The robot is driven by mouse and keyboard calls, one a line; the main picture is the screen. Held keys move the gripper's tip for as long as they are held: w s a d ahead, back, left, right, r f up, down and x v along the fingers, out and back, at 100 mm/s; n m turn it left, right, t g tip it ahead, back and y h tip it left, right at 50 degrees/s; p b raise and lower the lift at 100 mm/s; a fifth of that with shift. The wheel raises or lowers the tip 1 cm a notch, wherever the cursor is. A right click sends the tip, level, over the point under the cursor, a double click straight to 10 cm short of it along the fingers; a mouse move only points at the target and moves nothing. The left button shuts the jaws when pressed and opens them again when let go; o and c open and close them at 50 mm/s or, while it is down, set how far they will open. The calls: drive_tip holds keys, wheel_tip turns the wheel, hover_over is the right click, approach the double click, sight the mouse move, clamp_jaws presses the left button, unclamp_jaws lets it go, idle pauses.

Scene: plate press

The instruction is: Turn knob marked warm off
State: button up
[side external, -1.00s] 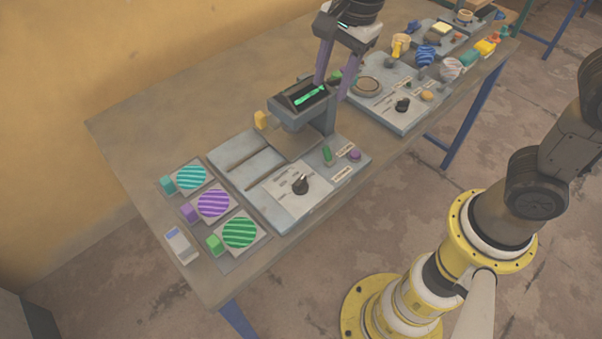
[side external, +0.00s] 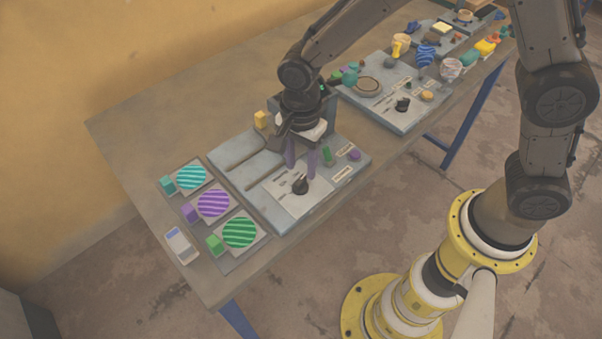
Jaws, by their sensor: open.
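A black knob (side external: 300,186) stands on a pale plate with small marks on the near press panel (side external: 273,221). A second black knob (side external: 402,105) is on the panel farther back. The lettering is too small to tell which knob is marked warm. My gripper (side external: 302,168) points down just above and behind the near knob, with its two purple fingers apart and nothing seen between them. The fingertips appear close to the knob, but I cannot tell if they touch it. My wrist hides most of the grey press head.
A green peg (side external: 328,156) and a purple button (side external: 354,155) stand right of the near knob. Striped discs, teal (side external: 191,177), purple (side external: 213,203) and green (side external: 239,232), lie at left. A yellow block (side external: 260,119) is behind. Cups and small objects crowd the far panels.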

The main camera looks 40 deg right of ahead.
sight(301, 179)
drive_tip(key=shift+f, duration=2.05)
clamp_jaws()
